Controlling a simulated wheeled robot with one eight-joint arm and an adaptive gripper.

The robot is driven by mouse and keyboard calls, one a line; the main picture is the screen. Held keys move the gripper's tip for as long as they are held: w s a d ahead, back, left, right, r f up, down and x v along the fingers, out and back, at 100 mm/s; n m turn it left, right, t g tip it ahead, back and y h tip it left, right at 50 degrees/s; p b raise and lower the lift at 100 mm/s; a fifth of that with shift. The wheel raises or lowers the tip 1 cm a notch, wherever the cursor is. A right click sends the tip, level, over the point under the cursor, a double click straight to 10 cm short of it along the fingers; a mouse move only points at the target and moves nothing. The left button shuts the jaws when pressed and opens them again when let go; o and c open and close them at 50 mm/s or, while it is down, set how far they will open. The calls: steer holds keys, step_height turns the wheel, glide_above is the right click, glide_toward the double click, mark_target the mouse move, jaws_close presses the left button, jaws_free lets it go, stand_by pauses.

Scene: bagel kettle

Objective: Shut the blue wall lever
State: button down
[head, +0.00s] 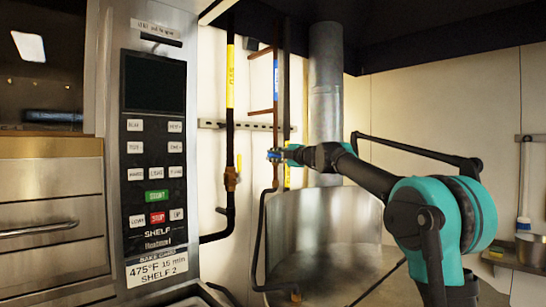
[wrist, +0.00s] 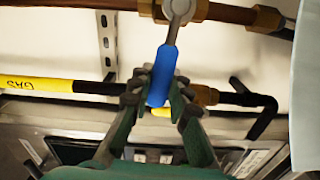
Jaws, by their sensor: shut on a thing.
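The blue wall lever (wrist: 162,72) hangs from a metal pivot on a copper-coloured pipe (wrist: 222,12) at the top of the wrist view. There its handle points away from the pipe, roughly crosswise to it. My gripper (wrist: 161,88) is shut on the lower part of the blue handle, one finger on each side. In the head view my gripper (head: 277,154) reaches left to the pipes on the wall, and only a small bit of blue shows at its tips. The fingers hide the rest of the lever there.
A yellow-banded gas pipe (head: 230,85) runs down the wall left of my gripper. A large steel kettle (head: 322,230) stands below my arm, with a round duct (head: 325,90) above it. The oven control panel (head: 153,150) is at the left. A brush (head: 523,215) hangs at the far right.

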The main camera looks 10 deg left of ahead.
steer(key=c, duration=1.4)
jaws_free()
steer(key=v, duration=1.2)
steer(key=shift+s, duration=0.15)
